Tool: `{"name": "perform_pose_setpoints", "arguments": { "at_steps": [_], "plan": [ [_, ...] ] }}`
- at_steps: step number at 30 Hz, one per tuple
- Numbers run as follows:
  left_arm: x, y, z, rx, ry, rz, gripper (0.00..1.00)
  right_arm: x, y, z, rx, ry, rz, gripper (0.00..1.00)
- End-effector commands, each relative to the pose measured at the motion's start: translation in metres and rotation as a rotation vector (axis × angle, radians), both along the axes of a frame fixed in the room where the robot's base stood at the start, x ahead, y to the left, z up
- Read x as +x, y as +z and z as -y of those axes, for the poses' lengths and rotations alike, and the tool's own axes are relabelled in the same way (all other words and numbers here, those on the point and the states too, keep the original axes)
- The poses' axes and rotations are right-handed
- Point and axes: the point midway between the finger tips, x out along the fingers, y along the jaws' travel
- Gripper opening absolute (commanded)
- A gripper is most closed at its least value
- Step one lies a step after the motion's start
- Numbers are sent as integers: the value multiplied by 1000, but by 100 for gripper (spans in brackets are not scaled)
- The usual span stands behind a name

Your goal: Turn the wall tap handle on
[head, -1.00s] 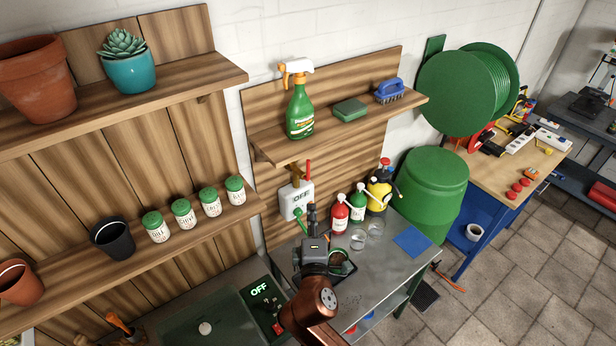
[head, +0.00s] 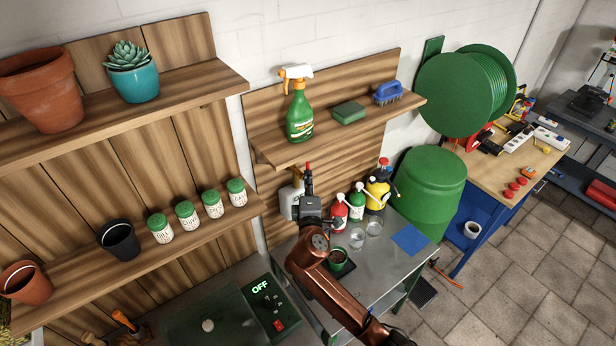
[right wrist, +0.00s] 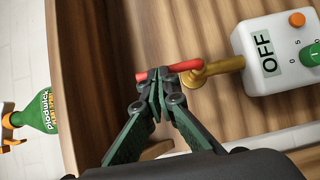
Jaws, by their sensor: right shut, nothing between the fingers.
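The wall tap has a brass body (right wrist: 215,70) and a red handle (right wrist: 186,67), seen in the right wrist view. In the head view the red handle tip (head: 308,164) shows just above my right gripper (head: 308,176). In the right wrist view my right gripper (right wrist: 160,78) is shut and empty, its fingertips overlapping the red handle. I cannot tell whether they touch it. Beside the tap is a white box (right wrist: 290,75) reading OFF; in the head view my gripper hides much of this box (head: 287,203). My left gripper is out of view.
A wooden shelf (head: 268,152) above the tap holds a green spray bottle (head: 300,118). Red (head: 338,212) and green (head: 357,203) bottles stand right of the gripper on the metal table (head: 372,275). A dark panel (head: 270,307) with an OFF display is lower left.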

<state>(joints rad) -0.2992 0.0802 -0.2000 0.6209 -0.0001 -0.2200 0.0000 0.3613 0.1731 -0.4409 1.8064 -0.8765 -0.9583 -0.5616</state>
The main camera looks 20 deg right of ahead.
Motion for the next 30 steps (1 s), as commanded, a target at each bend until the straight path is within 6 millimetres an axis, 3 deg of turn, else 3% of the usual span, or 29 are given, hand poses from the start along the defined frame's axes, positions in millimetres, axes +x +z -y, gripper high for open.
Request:
{"name": "perform_pose_setpoints", "arguments": {
  "at_steps": [11, 21, 30],
  "plan": [
    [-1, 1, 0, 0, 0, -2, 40, 1, 0, 1, 4, 0, -2, 0],
    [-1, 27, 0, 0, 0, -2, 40, 11, 5, 9, 126, 1, -45, 0],
    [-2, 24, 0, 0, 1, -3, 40, 12, 2, 8, 132, 3, -47, 0]
  ]
}}
